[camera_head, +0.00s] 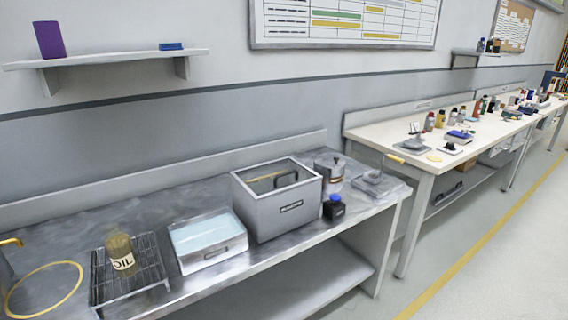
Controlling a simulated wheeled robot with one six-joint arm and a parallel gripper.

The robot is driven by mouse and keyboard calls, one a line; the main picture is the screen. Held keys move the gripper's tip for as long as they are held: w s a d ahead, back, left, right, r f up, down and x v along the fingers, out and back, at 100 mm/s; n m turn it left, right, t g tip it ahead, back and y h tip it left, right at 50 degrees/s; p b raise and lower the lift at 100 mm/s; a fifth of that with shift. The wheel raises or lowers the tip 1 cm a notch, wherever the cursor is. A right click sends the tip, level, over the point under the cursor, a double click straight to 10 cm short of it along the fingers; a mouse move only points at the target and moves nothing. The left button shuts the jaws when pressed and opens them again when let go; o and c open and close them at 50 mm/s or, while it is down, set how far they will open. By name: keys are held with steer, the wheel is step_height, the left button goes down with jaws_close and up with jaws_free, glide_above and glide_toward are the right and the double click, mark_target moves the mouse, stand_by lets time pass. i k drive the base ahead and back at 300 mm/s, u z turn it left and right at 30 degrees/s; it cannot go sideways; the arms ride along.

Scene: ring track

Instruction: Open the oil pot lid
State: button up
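A greenish-brown jar labelled OIL (124,264) stands upright on a dark wire rack (148,287) at the left of the steel bench. A round metal pot (331,178) stands near the back right of the bench; I cannot make out its lid clearly. I cannot tell which of these the task calls the oil pot. My gripper is not in view.
A shallow tray with pale blue liquid (209,264) sits beside the rack. A dark blue bottle (333,207) and a grey flat item (374,183) are at the right. A gold ring (74,265) lies at the left. A cluttered white table (398,138) stands beyond; the floor right is clear.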

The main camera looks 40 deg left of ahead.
mark_target(328, 161)
steer(key=u, duration=1.55)
steer(key=i, duration=0.95)
steer(key=u, duration=0.3)
